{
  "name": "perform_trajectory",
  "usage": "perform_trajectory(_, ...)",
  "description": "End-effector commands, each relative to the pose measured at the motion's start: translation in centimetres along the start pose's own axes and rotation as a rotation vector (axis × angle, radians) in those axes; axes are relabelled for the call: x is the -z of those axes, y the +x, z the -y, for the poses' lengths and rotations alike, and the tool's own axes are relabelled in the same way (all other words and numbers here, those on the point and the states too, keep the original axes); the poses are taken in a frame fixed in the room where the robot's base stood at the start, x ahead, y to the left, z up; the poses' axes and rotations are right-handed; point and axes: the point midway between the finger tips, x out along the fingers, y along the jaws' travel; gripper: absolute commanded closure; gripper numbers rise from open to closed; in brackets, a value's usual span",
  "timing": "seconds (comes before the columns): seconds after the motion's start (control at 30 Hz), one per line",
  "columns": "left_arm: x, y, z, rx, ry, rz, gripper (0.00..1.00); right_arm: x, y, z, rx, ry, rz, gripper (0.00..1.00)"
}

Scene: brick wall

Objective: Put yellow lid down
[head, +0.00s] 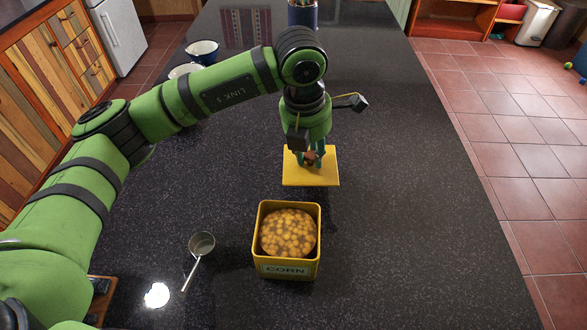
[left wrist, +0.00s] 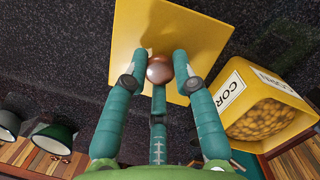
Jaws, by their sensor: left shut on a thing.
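The yellow lid (head: 325,178) is a flat square plate with a round brown knob (left wrist: 159,69). My left gripper (head: 311,157) is shut on this knob from above, with its green fingers around it in the left wrist view (left wrist: 160,75). The lid is roughly level, behind the corn tin and apart from it. I cannot tell whether it touches the counter. The yellow corn tin (head: 287,269) stands upright and open, full of yellow-brown corn; it also shows in the left wrist view (left wrist: 240,90). My right gripper is not in view.
A metal scoop with a handle (head: 202,244) lies left of the tin on the dark counter (head: 400,240). Bowls (head: 203,52) stand at the back left, a utensil pot (head: 303,15) at the far back, near a striped mat (head: 246,25). The counter right of the tin is clear.

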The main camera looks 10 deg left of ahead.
Motion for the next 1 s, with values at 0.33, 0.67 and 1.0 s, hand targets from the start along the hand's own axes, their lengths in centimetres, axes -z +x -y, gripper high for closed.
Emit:
perform_trajectory(0.33,3.4,2.0,-1.6,0.002,0.001,-0.001,1.00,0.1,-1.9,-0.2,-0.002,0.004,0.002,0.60)
perform_trajectory(0.67,3.9,5.5,-1.6,0.001,0.001,0.001,1.00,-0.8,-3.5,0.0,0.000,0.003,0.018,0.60)
perform_trajectory(1.0,3.9,5.8,-1.6,0.001,0.001,0.001,0.61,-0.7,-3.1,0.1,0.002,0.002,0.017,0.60)
